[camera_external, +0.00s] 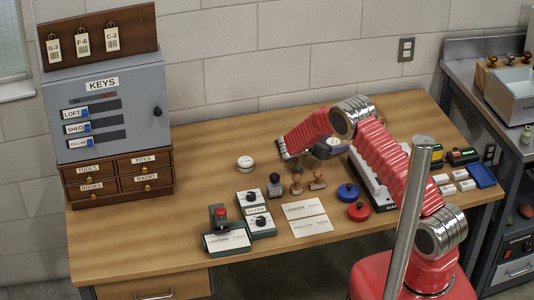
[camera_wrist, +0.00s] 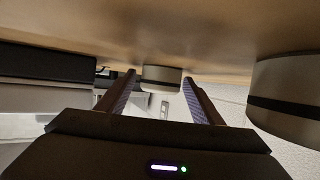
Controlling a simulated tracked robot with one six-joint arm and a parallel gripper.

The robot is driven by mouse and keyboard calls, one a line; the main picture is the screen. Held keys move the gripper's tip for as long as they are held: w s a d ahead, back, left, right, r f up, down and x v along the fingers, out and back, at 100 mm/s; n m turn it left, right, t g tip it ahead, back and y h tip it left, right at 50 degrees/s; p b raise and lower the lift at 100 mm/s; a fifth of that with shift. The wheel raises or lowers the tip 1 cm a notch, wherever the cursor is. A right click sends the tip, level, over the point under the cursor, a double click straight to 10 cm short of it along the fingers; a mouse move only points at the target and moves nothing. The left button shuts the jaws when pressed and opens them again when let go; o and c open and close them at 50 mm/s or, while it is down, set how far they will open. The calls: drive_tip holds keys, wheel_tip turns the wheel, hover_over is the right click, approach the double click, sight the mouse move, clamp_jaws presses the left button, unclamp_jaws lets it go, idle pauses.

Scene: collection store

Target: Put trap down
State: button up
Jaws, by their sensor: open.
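No object is readably labelled as the trap. A small round white tub (camera_external: 245,163) with dark lettering stands on the desk, left of my gripper (camera_external: 283,152). Another round pale and dark-blue object (camera_external: 326,150) is partly hidden behind my arm. The wrist view is upside down, with the desk at the top. It shows a pale round tub with a dark band (camera_wrist: 162,78) beyond and between my two spread fingers (camera_wrist: 158,82). A larger similar tub (camera_wrist: 292,95) is close at the right. My gripper is open, low over the desk, and nothing is visibly held.
Stamps (camera_external: 296,184), blue (camera_external: 347,192) and red (camera_external: 358,212) pads, and paper cards (camera_external: 307,209) lie in front. A white rack (camera_external: 374,165) stands right, partly behind my arm. A key cabinet (camera_external: 104,108) stands left. Bare desk (camera_external: 195,185) lies between cabinet and tub.

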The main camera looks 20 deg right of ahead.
drive_tip(key=v, duration=1.2)
drive_tip(key=shift+s, duration=0.1)
idle(0.4)
drive_tip(key=shift+r, duration=0.1)
